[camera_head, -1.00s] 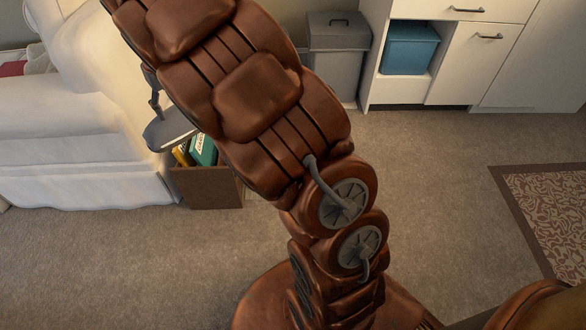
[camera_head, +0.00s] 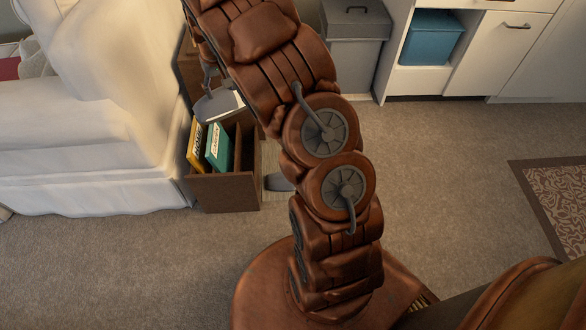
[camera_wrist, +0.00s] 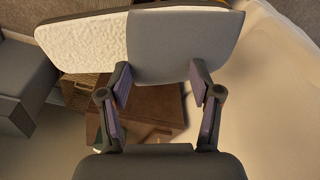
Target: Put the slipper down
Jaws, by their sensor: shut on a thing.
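The slipper (camera_wrist: 185,48), with a grey part and a white fleecy part, spans the top of the wrist view. My gripper (camera_wrist: 162,84) is shut on it, one finger on each side. In the head view the slipper (camera_head: 217,104) hangs in the air by the back of the wooden crate, and my arm partly hides the gripper. I cannot tell its exact height.
A wooden crate (camera_head: 226,192) with yellow and teal books stands beside the white sofa (camera_head: 85,150). A small grey thing (camera_head: 279,182) lies on the floor right of the crate. A grey bin (camera_head: 352,65) and white cabinet stand behind. Open carpet (camera_head: 440,150) lies right.

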